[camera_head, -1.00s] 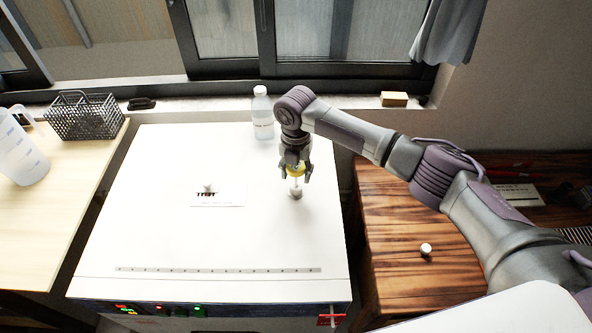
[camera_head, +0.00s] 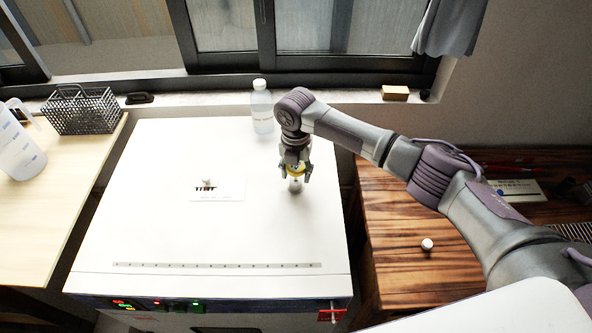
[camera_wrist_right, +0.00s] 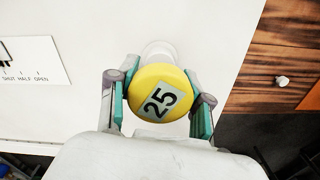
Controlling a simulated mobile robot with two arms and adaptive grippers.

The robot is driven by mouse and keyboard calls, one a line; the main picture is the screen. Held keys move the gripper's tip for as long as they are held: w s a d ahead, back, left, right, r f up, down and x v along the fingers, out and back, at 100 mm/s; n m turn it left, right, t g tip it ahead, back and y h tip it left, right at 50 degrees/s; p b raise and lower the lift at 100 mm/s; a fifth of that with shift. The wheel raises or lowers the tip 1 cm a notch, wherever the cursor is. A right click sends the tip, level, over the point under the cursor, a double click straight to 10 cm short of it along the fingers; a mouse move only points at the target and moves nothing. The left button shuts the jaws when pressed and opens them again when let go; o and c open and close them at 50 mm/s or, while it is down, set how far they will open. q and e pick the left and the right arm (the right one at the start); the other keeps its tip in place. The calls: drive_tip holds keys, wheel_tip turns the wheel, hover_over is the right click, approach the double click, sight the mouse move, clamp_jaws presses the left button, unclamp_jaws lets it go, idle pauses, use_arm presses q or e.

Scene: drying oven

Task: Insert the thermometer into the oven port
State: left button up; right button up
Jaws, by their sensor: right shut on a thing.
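The thermometer has a round yellow head (camera_wrist_right: 158,93) marked 25 in the right wrist view. The pale oven port (camera_head: 296,186) lies just under the gripper on the right part of the white oven top (camera_head: 200,235). In the wrist view, the port's white rim (camera_wrist_right: 158,47) shows behind the yellow head. The stem is hidden, so I cannot tell how deep it sits. My left gripper is not in view.
A clear bottle (camera_head: 262,108) stands at the oven's back edge. A label (camera_head: 217,189) marks the oven top's middle. A wooden table (camera_head: 400,270) with a small white knob-like object (camera_head: 427,244) is on the right. A wire basket (camera_head: 82,110) and jug (camera_head: 18,148) stand left.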

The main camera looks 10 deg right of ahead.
sight(296, 181)
drive_tip(key=shift+f+b, duration=1.25)
drive_tip(key=shift+f, duration=0.8)
drive_tip(key=o, duration=1.2)
wheel_tip(296, 181, up, 12)
drive_tip(key=shift+f, duration=0.1)
